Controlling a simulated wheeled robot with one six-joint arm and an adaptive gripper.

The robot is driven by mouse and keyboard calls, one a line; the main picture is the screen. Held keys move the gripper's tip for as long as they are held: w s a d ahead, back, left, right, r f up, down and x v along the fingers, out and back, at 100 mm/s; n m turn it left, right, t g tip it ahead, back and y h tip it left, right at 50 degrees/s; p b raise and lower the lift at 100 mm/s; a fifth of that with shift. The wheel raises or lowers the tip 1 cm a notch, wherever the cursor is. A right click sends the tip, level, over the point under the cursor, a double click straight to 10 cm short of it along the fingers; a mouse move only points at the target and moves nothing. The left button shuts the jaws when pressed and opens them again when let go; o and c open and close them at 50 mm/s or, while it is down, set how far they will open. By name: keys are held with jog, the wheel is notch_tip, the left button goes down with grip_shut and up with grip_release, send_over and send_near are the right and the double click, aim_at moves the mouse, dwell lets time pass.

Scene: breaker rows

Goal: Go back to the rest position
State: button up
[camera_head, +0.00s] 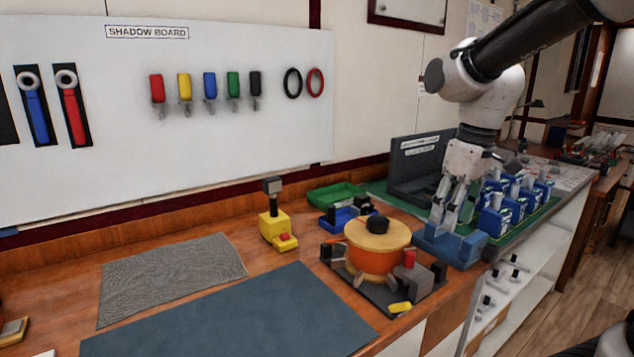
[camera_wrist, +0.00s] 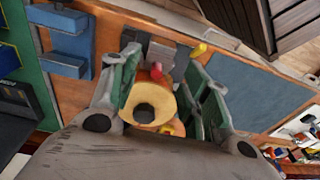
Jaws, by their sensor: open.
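My gripper (camera_head: 447,220) hangs from the arm at the right of the head view, fingers pointing down. It is over the blue block-like holder (camera_head: 448,247) at the front edge of the bench. In the wrist view its two fingers (camera_wrist: 166,75) stand apart at left and right, with nothing held between them. The orange round fixture (camera_wrist: 148,98) with its black knob shows in the gap, apart from the fingers. Whether the fingertips touch the blue holder I cannot tell.
Several blue-and-white breakers (camera_head: 497,216) stand in rows on a green mat just right of my gripper. A dark upright panel (camera_head: 412,165) stands behind it. The orange fixture (camera_head: 376,262) is to the left. A blue-grey mat (camera_head: 230,320) lies clear farther left.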

jog(key=s+d+r+m+t+h, duration=0.1)
jog(key=s+d+m+t, duration=0.2)
jog(key=s+d+m, duration=0.4)
jog(key=s+d, duration=0.2)
jog(key=s, duration=0.5)
jog(key=shift+d+r+t, duration=0.15)
jog(key=shift+d+t, duration=0.15)
jog(key=shift+t, duration=0.1)
